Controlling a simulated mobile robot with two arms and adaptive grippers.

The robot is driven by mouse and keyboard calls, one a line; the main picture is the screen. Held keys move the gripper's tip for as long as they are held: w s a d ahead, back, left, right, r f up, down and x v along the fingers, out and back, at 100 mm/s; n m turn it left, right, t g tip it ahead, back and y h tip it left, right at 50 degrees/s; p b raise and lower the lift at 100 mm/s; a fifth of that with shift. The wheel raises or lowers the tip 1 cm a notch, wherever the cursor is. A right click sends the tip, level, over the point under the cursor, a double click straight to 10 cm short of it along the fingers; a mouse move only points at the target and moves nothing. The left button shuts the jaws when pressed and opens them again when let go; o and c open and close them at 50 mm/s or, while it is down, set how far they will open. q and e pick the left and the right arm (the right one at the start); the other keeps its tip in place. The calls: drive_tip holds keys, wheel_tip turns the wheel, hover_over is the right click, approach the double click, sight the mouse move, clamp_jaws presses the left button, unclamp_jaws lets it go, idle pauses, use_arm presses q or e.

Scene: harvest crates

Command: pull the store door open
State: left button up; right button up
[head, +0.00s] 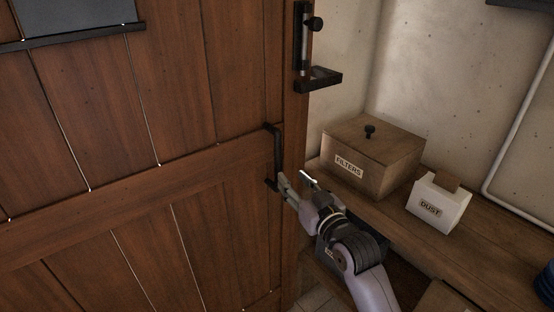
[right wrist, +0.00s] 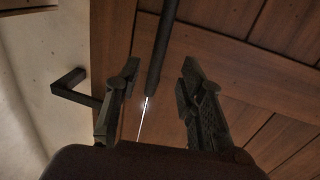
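The store door (head: 200,125) is brown wooden planks and fills the left of the head view. Its black upright bar handle (head: 277,148) sits near the door's right edge. My right gripper (head: 293,178) is at the handle's lower part, with its fingers apart. In the right wrist view, the handle (right wrist: 163,50) runs down between the two open fingertips (right wrist: 160,72), with a visible gap on each side. I cannot tell how deep it lies between them. The door looks shut or nearly so. My left gripper is not in view.
A black bolt (head: 303,40) and bracket (head: 318,79) sit at the door's edge above the handle. To the right, a wooden shelf (head: 400,225) carries a FILTERS box (head: 385,160) and a white DUST carton (head: 440,205), close beside my right arm.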

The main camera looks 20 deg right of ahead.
sight(279, 163)
drive_tip(key=w, duration=0.3)
drive_tip(key=w+a, duration=0.1)
drive_tip(key=w, duration=0.2)
drive_tip(key=w+p, duration=0.1)
drive_tip(key=w, duration=0.2)
drive_tip(key=shift+w+a, duration=0.2)
drive_tip(key=shift+w, duration=0.05)
clamp_jaws()
idle(0.4)
